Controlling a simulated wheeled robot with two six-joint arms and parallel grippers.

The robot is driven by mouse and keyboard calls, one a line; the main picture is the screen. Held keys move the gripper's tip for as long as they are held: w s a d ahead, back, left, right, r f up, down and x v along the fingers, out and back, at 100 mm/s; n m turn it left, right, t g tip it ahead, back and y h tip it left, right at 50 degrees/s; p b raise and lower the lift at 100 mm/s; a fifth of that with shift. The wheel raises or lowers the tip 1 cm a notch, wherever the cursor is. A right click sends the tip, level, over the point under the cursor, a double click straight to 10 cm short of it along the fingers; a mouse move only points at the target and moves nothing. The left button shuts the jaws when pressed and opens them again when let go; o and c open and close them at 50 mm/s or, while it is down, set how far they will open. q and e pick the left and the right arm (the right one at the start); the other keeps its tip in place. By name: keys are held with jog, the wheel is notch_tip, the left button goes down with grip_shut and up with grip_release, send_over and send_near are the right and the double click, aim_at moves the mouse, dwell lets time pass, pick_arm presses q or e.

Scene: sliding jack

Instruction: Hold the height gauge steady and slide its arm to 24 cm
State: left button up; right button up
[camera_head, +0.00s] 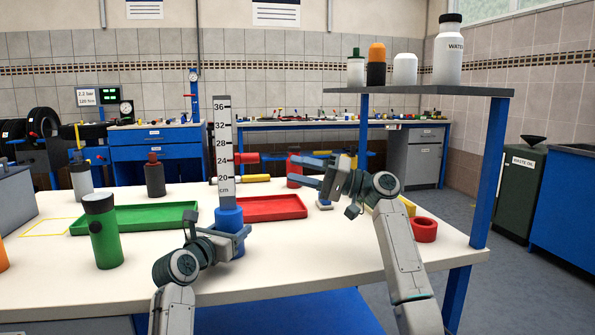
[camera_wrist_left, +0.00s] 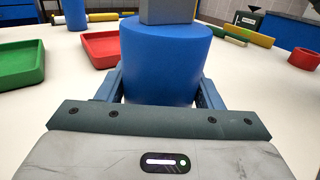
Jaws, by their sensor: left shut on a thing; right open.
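The height gauge stands upright on the table, with a white scale (camera_head: 224,125) marked in cm and a round blue base (camera_head: 229,218). Its red arm (camera_head: 246,157) sticks out to the right, at about the 24 mark. My left gripper (camera_head: 230,238) is shut on the blue base, low down; in the left wrist view the base (camera_wrist_left: 165,50) sits between the two fingers. My right gripper (camera_head: 299,172) is open, to the right of the red arm and a little lower, apart from it in the picture.
A green tray (camera_head: 135,225) and a red tray (camera_head: 275,216) lie behind the gauge. A green bottle (camera_head: 102,240) stands at the left. A red ring (camera_head: 424,230) lies at the right, near a blue shelf post (camera_head: 489,170).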

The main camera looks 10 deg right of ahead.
pick_arm(q)
jog(key=o, duration=1.3)
jog(key=shift+s+a, duration=0.1)
